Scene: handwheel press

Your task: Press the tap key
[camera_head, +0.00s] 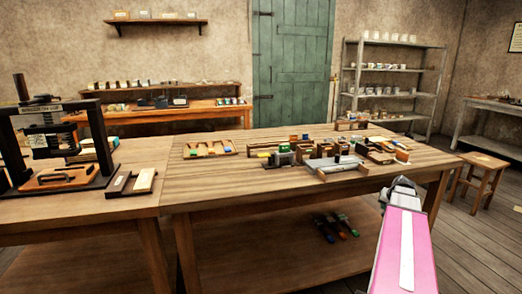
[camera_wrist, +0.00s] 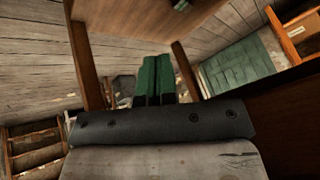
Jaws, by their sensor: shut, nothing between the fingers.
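I cannot tell for certain which thing is the tap key. Several small wooden and metal devices stand on the right-hand bench (camera_head: 215,180) in the head view. Among them is a dark device with a green part (camera_head: 282,155), and a light open tray (camera_head: 341,172) lies to its right. My pink arm rises at the lower right, in front of the bench's right end and apart from the devices. My gripper (camera_wrist: 155,62) shows two green fingers side by side in the wrist view, shut and empty. Its fingertips are not clear in the head view.
A black press (camera_head: 95,130) with a wooden base stands on the left bench. A flat tray with coloured pieces (camera_head: 209,149) lies at the bench's back left. A stool (camera_head: 484,163) stands to the right. The bench's front left is bare. Wooden boards and posts surround the fingers in the wrist view.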

